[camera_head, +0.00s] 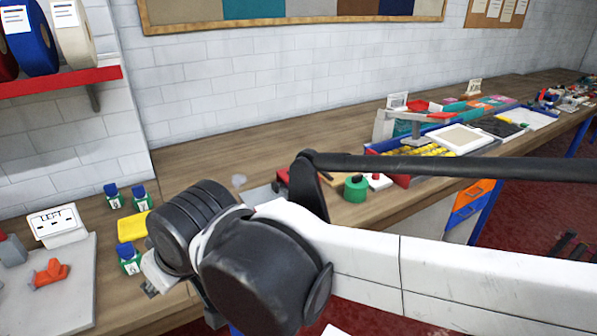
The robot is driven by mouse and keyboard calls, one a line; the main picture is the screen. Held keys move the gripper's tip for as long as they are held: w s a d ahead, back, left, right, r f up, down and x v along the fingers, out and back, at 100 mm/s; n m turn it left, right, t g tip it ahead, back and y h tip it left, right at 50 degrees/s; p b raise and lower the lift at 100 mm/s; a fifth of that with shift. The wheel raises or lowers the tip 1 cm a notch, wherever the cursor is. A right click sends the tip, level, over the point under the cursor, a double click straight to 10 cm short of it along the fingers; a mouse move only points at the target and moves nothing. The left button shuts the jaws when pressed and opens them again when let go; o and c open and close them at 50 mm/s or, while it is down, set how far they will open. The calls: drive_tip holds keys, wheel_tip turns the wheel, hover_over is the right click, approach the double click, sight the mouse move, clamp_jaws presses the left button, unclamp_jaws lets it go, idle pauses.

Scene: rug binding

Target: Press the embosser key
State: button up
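I cannot tell for sure which thing is the embosser key. A red part (282,176) beside a flat grey piece (262,195) shows on the bench just behind my arm, mostly hidden. A green round thing with a knob (355,188) stands to its right. My arm crosses the front of the picture from the right, and its dark joints cover part of the bench. I see no gripper fingers, so whether they are open or shut does not show.
The wooden bench (250,140) runs along the wall. Cluttered trays (461,138) stand farther right.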

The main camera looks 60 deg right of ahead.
clamp_jaws()
idle(1.0)
